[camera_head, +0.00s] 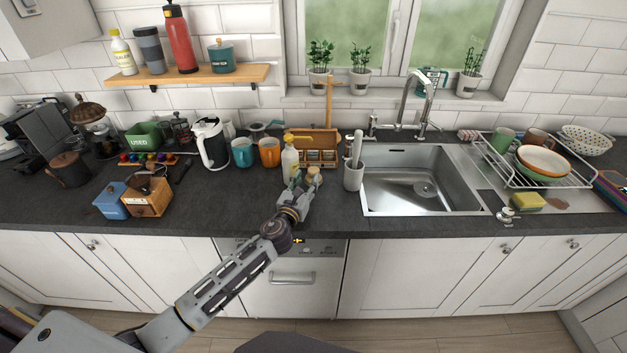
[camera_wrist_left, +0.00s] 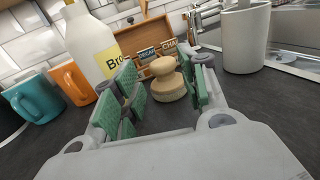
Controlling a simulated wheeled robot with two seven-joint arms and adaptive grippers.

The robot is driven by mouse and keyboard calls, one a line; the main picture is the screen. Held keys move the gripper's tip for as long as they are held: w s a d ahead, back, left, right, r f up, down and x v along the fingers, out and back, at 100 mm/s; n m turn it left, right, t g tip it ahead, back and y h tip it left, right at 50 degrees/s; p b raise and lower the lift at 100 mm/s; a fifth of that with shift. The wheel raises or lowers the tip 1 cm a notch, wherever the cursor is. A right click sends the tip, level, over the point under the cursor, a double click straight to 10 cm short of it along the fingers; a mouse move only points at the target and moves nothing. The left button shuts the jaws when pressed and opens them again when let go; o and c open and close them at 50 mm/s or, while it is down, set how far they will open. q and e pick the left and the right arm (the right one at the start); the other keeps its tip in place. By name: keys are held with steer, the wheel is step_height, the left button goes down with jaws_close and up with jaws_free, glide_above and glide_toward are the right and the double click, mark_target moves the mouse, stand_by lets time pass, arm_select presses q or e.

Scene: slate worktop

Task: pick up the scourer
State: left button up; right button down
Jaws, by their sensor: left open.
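A round, pale wooden piece with a knob on top, which looks like the scourer (camera_wrist_left: 168,86), stands upright on the worktop. In the head view the scourer (camera_head: 315,174) is just beyond my left gripper (camera_head: 299,190). In the left wrist view my left gripper (camera_wrist_left: 165,95) is open, with its green-padded fingers on either side of the scourer. I cannot tell whether either pad touches it. My right gripper is not in view.
A white bottle (camera_wrist_left: 91,45) stands close left of the scourer. A utensil crock (camera_head: 353,176) is to the right, before the sink (camera_head: 420,188). A wooden tea box (camera_head: 316,148) is behind. A yellow-green sponge (camera_head: 528,201) lies far right. Worktop in front is clear.

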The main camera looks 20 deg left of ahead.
mark_target(312, 174)
arm_select(q)
steer(key=shift+f, duration=0.65)
steer(key=shift+w+r, duration=0.2)
steer(key=shift+w, duration=0.85)
steer(key=shift+w+d, duration=0.1)
steer(key=shift+w, duration=2.55)
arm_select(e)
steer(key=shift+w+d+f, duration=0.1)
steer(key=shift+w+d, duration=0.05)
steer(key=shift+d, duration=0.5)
